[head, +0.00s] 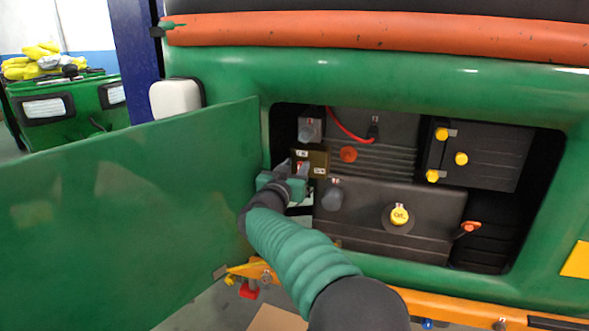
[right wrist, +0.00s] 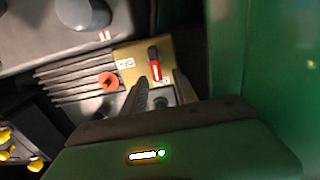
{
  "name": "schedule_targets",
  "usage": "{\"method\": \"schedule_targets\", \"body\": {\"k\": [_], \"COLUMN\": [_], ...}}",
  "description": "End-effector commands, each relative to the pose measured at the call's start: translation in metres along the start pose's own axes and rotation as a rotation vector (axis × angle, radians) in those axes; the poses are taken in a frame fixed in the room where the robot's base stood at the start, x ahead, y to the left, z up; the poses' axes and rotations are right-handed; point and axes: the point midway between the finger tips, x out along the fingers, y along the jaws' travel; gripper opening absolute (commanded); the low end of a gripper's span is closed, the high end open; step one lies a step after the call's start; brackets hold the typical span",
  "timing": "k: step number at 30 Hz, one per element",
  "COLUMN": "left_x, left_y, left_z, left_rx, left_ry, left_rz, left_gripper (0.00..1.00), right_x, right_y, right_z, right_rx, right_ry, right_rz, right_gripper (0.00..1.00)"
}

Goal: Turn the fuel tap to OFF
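The fuel tap is a small lever with a red end and dark base on a brass-coloured plate (head: 321,159), inside the engine bay. In the right wrist view the red lever (right wrist: 155,70) stands on the plate (right wrist: 133,57), its red end pointing toward my gripper. White labels sit on the plate; their words are too small to read surely. My right gripper (head: 293,168) is at the plate's left side. In the right wrist view my right gripper (right wrist: 161,80) has its fingers apart, one on each side of the lever's red end; contact is not clear. My left gripper is out of view.
A green open panel (head: 120,215) fills the left. The bay holds a black tank with a yellow cap (head: 399,215), an orange knob (head: 348,155) and a box with yellow knobs (head: 490,150). The green bay frame (head: 420,80) surrounds the opening closely.

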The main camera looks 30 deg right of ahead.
Motion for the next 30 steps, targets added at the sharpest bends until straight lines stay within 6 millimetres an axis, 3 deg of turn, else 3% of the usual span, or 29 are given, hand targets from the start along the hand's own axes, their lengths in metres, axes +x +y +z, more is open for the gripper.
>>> {"method": "schedule_targets", "body": {"k": [3, 11, 30], "left_x": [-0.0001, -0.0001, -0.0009], "left_y": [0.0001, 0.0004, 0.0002], "left_z": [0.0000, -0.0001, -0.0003], "left_rx": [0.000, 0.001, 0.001], "left_ry": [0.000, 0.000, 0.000], "left_rz": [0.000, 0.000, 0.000], "left_gripper": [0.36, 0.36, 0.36], "right_x": [0.0001, 0.0003, -0.0013], "right_y": [-0.0035, -0.0032, -0.0006], "right_z": [0.0008, 0.0013, 0.0022], "right_rx": [0.002, 0.001, 0.085], "right_ry": [-0.003, -0.003, -0.006], "right_rz": [-0.014, -0.013, -0.012], "right_gripper": [0.35, 0.01, 0.00]}}
